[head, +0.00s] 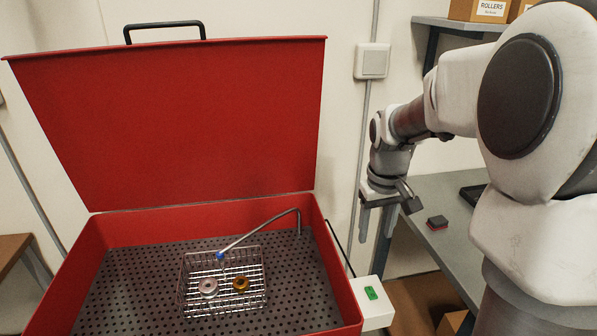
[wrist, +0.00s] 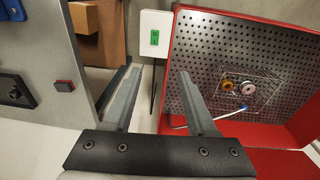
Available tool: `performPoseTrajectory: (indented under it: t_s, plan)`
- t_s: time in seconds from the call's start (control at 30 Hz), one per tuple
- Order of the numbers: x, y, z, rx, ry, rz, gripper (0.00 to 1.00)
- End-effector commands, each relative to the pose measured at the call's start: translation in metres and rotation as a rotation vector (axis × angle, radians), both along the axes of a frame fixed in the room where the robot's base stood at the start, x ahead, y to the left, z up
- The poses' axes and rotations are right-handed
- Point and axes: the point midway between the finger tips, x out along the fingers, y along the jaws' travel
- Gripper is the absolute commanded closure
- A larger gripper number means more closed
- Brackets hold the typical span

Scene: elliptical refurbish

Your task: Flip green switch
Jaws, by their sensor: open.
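The green switch (head: 371,293) is a small green rocker on a white box (head: 376,310) fixed to the right side of the red parts washer (head: 320,240). In the wrist view the green switch (wrist: 154,37) shows at upper middle, on the white box (wrist: 147,52). My gripper (head: 376,224) is open and empty, pointing down above and behind the box in the head view. In the wrist view my gripper (wrist: 158,75) has its two fingers spread, with the switch beyond and between their tips. The fingers are apart from the switch.
The washer's red lid (head: 180,125) stands open. A wire basket (head: 222,310) inside holds two ring-shaped parts under a bent spout (head: 260,228). A grey bench (head: 450,215) with a small red-and-black block (head: 437,222) is at right. A wall switch (head: 372,61) is above.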

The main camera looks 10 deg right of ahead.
Motion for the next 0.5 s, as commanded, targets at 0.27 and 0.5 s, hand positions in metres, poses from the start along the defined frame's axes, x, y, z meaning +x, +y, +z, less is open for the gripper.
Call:
performPoseTrajectory:
  t_s: [0.27,0.5]
  plan:
    - [0.020,-0.025,-0.029,0.047,0.077,-0.018,0.43]
    - [0.020,-0.027,-0.050,0.051,0.085,-0.017,0.43]
